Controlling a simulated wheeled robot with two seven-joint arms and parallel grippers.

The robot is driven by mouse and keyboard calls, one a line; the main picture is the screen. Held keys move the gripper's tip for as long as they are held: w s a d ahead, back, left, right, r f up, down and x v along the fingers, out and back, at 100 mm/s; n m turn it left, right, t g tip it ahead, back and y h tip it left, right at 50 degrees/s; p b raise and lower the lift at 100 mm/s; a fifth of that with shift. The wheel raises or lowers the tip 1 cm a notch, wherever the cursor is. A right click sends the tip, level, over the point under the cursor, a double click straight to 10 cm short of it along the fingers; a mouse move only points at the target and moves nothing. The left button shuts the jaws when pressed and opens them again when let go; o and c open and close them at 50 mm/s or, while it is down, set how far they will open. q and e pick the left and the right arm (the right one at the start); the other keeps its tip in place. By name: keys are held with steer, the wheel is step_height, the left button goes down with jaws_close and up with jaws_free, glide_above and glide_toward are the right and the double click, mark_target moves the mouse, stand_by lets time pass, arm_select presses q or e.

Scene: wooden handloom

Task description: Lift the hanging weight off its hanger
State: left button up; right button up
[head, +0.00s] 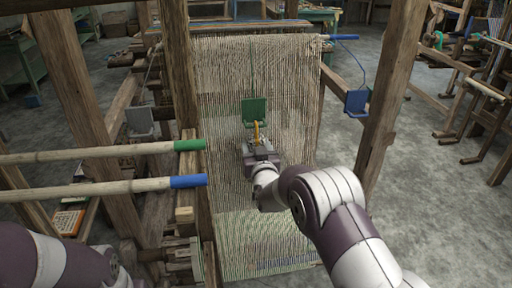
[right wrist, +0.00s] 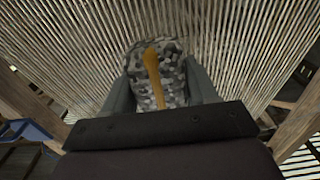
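A green plate-like hanger (head: 255,112) hangs on a thin line in front of the pale warp threads in the head view. My right gripper (head: 257,138) is just below and in front of it, beside a narrow yellow-orange piece (head: 257,131). In the right wrist view this orange piece (right wrist: 153,75) stands in front of a rounded, grey speckled body (right wrist: 172,72), likely the weight. The two fingers of my right gripper (right wrist: 160,82) flank that body; whether they press on it cannot be told. My left arm shows at lower left; its gripper is out of view.
A blue hanger (head: 356,101) hangs right of the warp, a grey one (head: 140,122) left. Wooden posts (head: 181,100) (head: 393,90) stand on both sides. Two poles with a green tip (head: 190,145) and a blue tip (head: 188,181) reach in from the left.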

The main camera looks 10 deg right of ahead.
steer(key=shift+r+p, duration=0.75)
steer(key=shift+r, duration=0.6)
steer(key=s+p, duration=0.1)
steer(key=s, duration=1.3)
steer(key=shift+f, duration=0.15)
